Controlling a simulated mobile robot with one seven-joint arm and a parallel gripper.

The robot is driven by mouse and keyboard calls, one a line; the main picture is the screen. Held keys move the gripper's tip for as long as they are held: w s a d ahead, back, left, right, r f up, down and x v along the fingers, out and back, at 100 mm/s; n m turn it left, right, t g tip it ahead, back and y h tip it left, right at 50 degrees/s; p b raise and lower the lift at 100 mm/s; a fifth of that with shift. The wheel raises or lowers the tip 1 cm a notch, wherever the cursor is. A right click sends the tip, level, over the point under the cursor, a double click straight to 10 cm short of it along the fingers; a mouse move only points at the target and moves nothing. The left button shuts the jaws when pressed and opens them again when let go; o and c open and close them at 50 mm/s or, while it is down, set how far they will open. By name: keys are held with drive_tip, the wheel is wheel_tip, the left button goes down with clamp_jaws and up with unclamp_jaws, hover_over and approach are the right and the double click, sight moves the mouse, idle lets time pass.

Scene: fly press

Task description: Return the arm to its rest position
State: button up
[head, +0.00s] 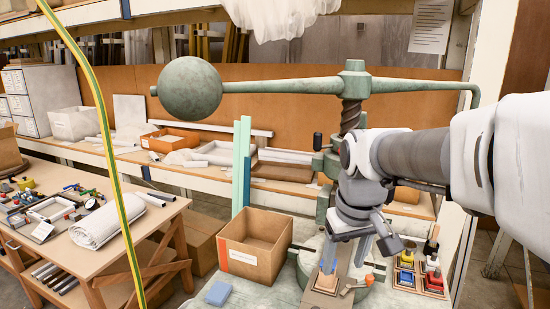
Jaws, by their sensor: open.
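My arm reaches in from the right edge, with its forearm level and its wrist bent down in front of the fly press column. My gripper (376,246) points down above the press table, open, with nothing seen between its fingers. The fly press (352,82) is green, with a long bar across the top and a large ball (192,90) at the bar's left end. My wrist and gripper hide much of the press's lower body.
An open cardboard box (246,258) stands left of the press, with a blue block (218,293) near it. A tray of coloured items (420,275) lies at right. A tool bench (70,235) is at left. A yellow-green striped line (102,130) crosses the left side.

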drive_tip(key=s+d+m+t, duration=0.1)
drive_tip(key=s+m+t, duration=0.1)
drive_tip(key=s, duration=1.2)
drive_tip(key=shift+s+d+m+t, duration=0.2)
drive_tip(key=shift+s+m+t, duration=0.1)
drive_tip(key=shift+t, duration=0.2)
